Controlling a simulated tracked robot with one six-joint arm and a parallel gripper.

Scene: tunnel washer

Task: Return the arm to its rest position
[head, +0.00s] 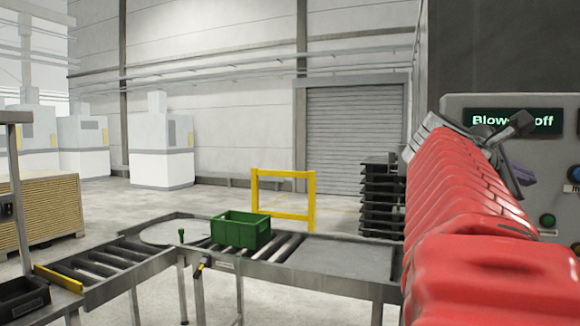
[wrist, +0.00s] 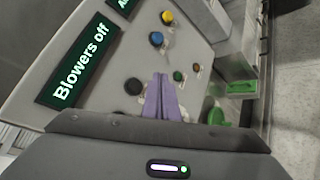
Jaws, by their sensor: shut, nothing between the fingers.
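My arm, with its red segmented links, fills the right side of the head view and reaches toward a grey control panel (head: 463,103). My gripper (wrist: 162,80) has purple fingers that lie together, shut and empty, in front of the panel face in the wrist view. In the head view only a bit of the purple fingers (head: 522,175) shows past the arm. The panel's display (wrist: 80,60) reads "Blowers off". A black knob (wrist: 133,88) is just left of the fingers, and a green button (wrist: 178,76) just right. I cannot tell whether the fingertips touch the panel.
A roller conveyor (head: 110,262) with a green crate (head: 240,230) runs left of my arm. A yellow rail (head: 284,214) and a stack of black trays (head: 380,200) stand behind it. Wooden boards (head: 55,208) are at far left. Open floor lies beyond.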

